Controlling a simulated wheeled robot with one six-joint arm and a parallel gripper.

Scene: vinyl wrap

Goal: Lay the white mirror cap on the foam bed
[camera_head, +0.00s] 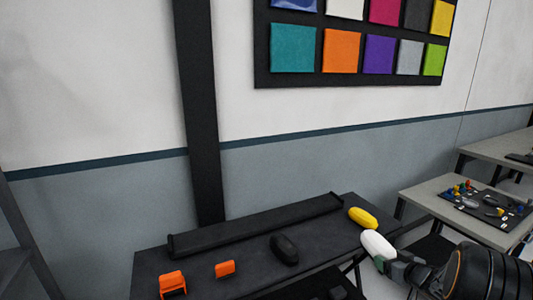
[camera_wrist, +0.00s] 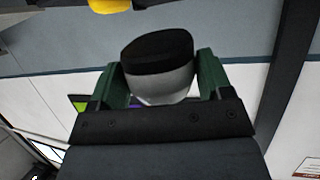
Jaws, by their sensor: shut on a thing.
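The white mirror cap (camera_head: 376,243) is held off the right end of the dark table in the head view. In the wrist view the cap (camera_wrist: 165,82) shows a white shell with a black band, between green fingers. My gripper (camera_head: 381,262) is shut on it; in the wrist view my gripper (camera_wrist: 161,75) has one finger on each side of the cap. A black panel (camera_head: 318,285) at the bottom edge of the head view is cut off; I cannot tell whether it is the foam bed.
The dark table (camera_head: 220,256) carries a long black bar (camera_head: 255,226), a black cap (camera_head: 284,249), a yellow cap (camera_head: 362,218) and two orange pieces (camera_head: 172,284) (camera_head: 225,268). A grey table (camera_head: 430,190) with small tools stands at right. A colour swatch board (camera_head: 350,50) hangs behind.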

